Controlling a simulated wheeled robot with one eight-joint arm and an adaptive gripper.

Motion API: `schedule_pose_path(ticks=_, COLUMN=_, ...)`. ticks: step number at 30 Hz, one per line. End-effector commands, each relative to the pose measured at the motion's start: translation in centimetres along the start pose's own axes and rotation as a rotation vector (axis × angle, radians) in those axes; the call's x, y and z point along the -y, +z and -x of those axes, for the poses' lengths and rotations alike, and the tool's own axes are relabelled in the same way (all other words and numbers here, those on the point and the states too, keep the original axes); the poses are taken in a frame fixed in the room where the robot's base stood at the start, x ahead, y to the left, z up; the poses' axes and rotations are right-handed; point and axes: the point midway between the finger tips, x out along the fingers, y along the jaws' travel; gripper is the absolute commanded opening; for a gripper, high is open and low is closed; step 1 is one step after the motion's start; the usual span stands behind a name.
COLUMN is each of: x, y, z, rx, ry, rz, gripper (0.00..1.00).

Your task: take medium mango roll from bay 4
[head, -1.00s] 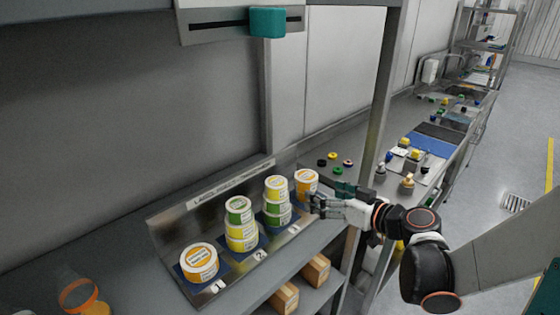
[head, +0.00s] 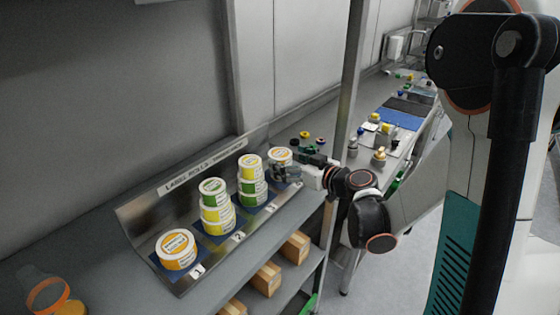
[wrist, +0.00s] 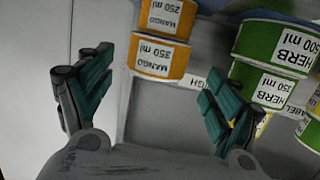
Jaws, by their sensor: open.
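In the wrist view, an orange roll marked MANGO 350 ml (wrist: 160,57) shows ahead of my gripper (wrist: 158,85). It touches another orange roll marked MANGO 250 ml (wrist: 165,19), cut by the picture's top edge. The green fingers are spread apart, with nothing between the tips. In the head view, my gripper (head: 286,173) is at the right end of the label-roll rack (head: 137,222). It partly hides the orange-lidded roll stack (head: 280,155) past bay 3.
Green rolls marked HERB (wrist: 270,45) stand close at the right in the wrist view. In the head view, bay 3's stack (head: 250,168) and bay 2's stack (head: 213,190) stand left of my gripper. An orange roll (head: 176,250) sits in bay 1. A post (head: 348,80) rises beyond my gripper.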

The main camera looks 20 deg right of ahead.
Motion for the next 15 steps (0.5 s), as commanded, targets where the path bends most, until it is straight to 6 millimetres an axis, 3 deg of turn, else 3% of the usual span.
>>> schedule_pose_path(ticks=9, x=-0.3, y=0.2, z=-4.2, rx=0.001, ry=-0.003, rz=0.002, gripper=0.83)
schedule_pose_path(ticks=15, x=-0.4, y=0.0, z=-4.8, rx=0.000, ry=0.000, rz=0.000, gripper=0.83)
